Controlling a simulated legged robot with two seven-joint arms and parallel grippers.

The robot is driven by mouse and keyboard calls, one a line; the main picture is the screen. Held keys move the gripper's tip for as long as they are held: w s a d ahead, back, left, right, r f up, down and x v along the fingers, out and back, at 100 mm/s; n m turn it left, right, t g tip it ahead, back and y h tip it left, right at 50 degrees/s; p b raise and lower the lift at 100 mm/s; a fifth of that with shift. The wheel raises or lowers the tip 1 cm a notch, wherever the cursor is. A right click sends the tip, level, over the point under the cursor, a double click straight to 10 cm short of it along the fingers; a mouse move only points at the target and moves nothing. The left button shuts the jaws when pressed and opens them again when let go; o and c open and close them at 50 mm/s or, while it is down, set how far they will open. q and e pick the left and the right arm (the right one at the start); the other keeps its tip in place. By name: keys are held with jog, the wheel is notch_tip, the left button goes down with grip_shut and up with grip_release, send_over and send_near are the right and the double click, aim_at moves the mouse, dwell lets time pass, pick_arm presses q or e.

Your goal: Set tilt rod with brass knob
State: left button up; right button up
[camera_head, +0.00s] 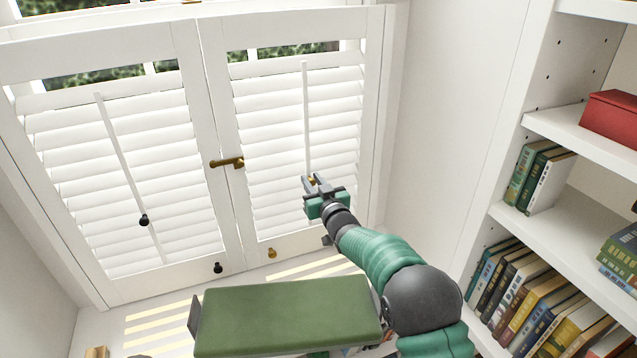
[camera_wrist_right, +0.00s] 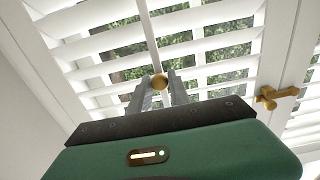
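The right shutter panel has a thin white tilt rod (camera_head: 305,115) down its slats. A round brass knob (camera_wrist_right: 159,82) is at the rod's lower end; the head view shows only a little of it at my gripper. My right gripper (camera_head: 315,181) reaches up to the knob. Its two grey fingers (camera_wrist_right: 159,88) stand close together, one on each side of the knob, and appear shut on it. The left panel's tilt rod (camera_head: 120,150) slants and bears a black knob (camera_head: 143,220). My left gripper is not in view.
A brass latch (camera_head: 228,162) sits where the panels meet. A black knob (camera_head: 217,267) and a brass knob (camera_head: 272,253) are on the bottom rails. A green cushioned surface (camera_head: 285,315) lies below. A bookcase (camera_head: 510,215) with books and a red box (camera_head: 612,117) stands at right.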

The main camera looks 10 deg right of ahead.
jog(key=o, duration=0.3)
jog(key=shift+o, duration=0.2)
jog(key=b+v, duration=0.1)
jog(key=v, duration=1.6)
jog(key=shift+d, duration=0.1)
